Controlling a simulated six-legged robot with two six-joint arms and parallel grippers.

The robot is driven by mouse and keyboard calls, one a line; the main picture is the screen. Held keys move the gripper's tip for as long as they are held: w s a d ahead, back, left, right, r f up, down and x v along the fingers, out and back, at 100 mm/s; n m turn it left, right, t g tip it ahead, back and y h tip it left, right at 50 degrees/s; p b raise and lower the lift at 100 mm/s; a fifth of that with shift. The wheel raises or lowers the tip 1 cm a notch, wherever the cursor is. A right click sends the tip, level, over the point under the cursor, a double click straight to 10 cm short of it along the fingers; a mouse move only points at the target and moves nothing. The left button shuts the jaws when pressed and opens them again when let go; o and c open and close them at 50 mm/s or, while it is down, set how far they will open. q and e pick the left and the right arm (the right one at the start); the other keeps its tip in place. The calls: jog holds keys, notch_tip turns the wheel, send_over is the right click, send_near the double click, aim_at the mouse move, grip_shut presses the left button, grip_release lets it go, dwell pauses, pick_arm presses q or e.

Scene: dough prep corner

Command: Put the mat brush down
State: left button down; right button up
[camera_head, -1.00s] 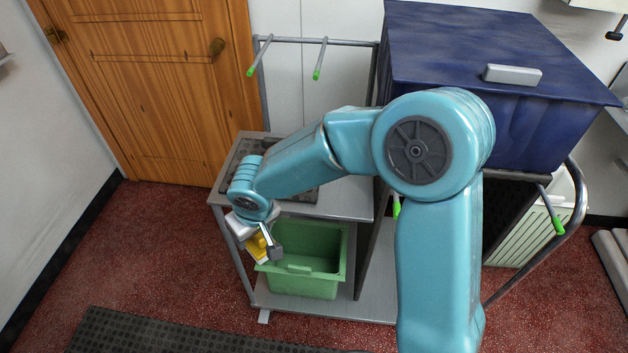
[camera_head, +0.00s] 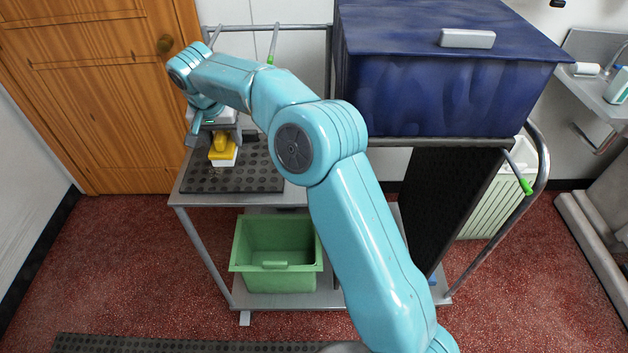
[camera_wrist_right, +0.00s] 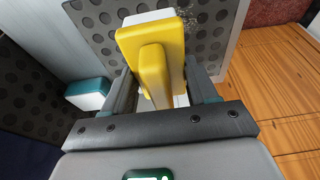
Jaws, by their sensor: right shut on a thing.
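The mat brush (camera_head: 222,153) has a yellow body with a handle and a white lower part. My right gripper (camera_head: 214,140) is shut on it, over the dark dimpled mat (camera_head: 262,178) on the cart's upper shelf. In the right wrist view the brush (camera_wrist_right: 150,50) sits between the two fingers of the gripper (camera_wrist_right: 163,92), with the dimpled mat (camera_wrist_right: 98,30) behind it. I cannot tell whether its white part touches the mat. My left gripper is not in view.
A green tub (camera_head: 276,252) stands on the cart's lower shelf. A large blue box (camera_head: 440,90) stands at the right. A teal and white block (camera_wrist_right: 88,93) shows in the wrist view. A wooden door (camera_head: 95,90) is behind at the left.

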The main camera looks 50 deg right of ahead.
jog(key=shift+s+d+f, duration=0.55)
jog(key=shift+d+f, duration=0.25)
jog(key=shift+f, duration=0.05)
jog(key=s+d, duration=0.4)
jog(key=s+d+f+p, duration=0.1)
jog(key=s+d, duration=0.2)
jog(key=s, duration=0.2)
jog(key=s+d+f, duration=0.1)
jog(key=s+d, duration=0.3)
jog(key=s, duration=0.1)
jog(key=shift+d+p, duration=0.35)
jog(key=shift+p, duration=0.05)
notch_tip(320, 180, down, 4)
jog(key=shift+s+p, duration=0.15)
jog(key=shift+p, duration=0.2)
jog(key=shift+s+d+f+p, duration=0.1)
jog(key=shift+d+f+p, duration=0.05)
jog(key=shift+f+p, duration=0.15)
jog(key=shift+f, duration=0.15)
jog(key=shift+f+b, duration=0.2)
jog(key=shift+b, duration=0.2)
jog(key=o, duration=1.2)
jog(key=shift+c, duration=0.2)
jog(key=shift+r, duration=0.1)
